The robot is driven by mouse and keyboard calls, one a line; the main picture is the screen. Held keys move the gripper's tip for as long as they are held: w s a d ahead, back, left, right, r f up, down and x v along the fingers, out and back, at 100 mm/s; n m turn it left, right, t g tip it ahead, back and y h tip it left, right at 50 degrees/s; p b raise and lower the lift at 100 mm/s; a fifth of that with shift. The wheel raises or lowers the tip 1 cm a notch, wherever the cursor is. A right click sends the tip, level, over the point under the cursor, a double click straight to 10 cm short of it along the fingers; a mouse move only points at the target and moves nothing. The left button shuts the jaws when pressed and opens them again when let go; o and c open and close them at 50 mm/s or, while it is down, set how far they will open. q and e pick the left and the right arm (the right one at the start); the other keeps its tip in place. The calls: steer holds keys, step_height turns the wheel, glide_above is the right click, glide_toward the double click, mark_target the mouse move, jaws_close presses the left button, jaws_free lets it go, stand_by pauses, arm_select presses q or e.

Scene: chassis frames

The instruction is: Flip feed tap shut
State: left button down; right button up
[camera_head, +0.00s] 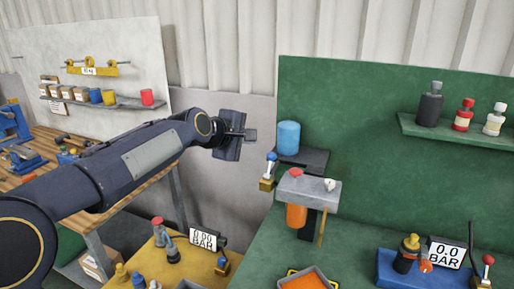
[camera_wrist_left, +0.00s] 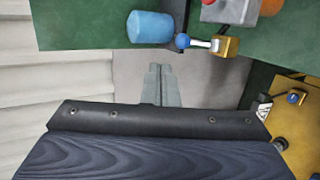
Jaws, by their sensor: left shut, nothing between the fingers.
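A brass tap (camera_head: 267,184) with a short pale lever and a blue ball knob (camera_head: 272,156) is at the left end of the green bench, beside a blue cylinder (camera_head: 289,138). Its lever stands up from the body in the head view. I cannot tell for sure that this is the feed tap. It also shows in the left wrist view (camera_wrist_left: 226,46), with its knob pointing toward the blue cylinder. My left gripper (camera_head: 251,135) is shut and empty, above and left of the knob, apart from it. Its closed fingers show in the wrist view (camera_wrist_left: 159,86).
A grey block (camera_head: 312,190) with an orange cylinder (camera_head: 296,216) stands right of the tap. Another blue-knobbed brass tap (camera_head: 222,266) sits on the yellow table by a gauge (camera_head: 203,239). A red-knobbed lever (camera_head: 488,260) is far right. A green panel (camera_head: 350,120) stands behind.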

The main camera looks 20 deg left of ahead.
arm_select(q)
steer(key=shift+s+a+r, duration=0.3)
steer(key=shift+s+r, duration=0.5)
steer(key=shift+r, duration=0.05)
steer(key=shift+s+a+r, duration=0.3)
steer(key=shift+s+r, duration=0.45)
steer(key=shift+r, duration=0.1)
steer(key=shift+s, duration=0.1)
steer(key=s+d+f+m+g, duration=0.2)
steer(key=s+f+m, duration=0.5)
steer(key=s+f, duration=0.5)
steer(key=s+d+f+m+g, duration=0.3)
steer(key=s+f+m, duration=0.4)
steer(key=s+f, duration=0.6)
steer(key=s+g, duration=0.1)
steer(key=s, duration=0.6)
steer(key=shift+g, duration=0.4)
